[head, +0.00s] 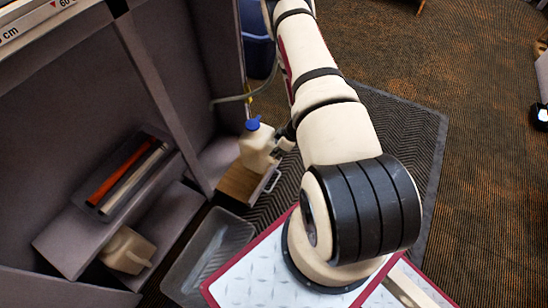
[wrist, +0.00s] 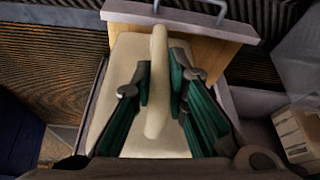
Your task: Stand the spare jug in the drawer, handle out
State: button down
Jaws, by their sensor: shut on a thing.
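A cream jug with a blue cap (head: 256,146) stands upright at the drawer, its lower part partly hidden by the drawer front. In the wrist view, my gripper (wrist: 160,88) is shut on the jug's handle (wrist: 157,75), with a green-padded finger on each side. The handle faces my gripper, on the drawer-front side. I cannot tell whether the jug's base touches the drawer floor.
A second cream jug (head: 127,250) lies in the low compartment at left. A dark tray with long tools (head: 105,207) sits above it. An empty grey tray (head: 207,255) is in front of the drawer. A blue bin (head: 257,52) stands behind.

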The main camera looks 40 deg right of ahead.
aim_at(274, 162)
jog(key=shift+w+a, duration=0.2)
jog(key=shift+b+x, duration=1.2)
jog(key=shift+x, duration=0.6)
jog(key=shift+s+f, duration=0.1)
jog(key=shift+s, duration=0.05)
jog(key=shift+f, duration=0.15)
jog(key=c, duration=1.6)
grip_release()
jog(key=shift+o, duration=0.2)
jog(key=p+v, duration=0.4)
jog(key=v, duration=0.8)
jog(key=shift+p, duration=0.4)
jog(key=shift+s, duration=0.15)
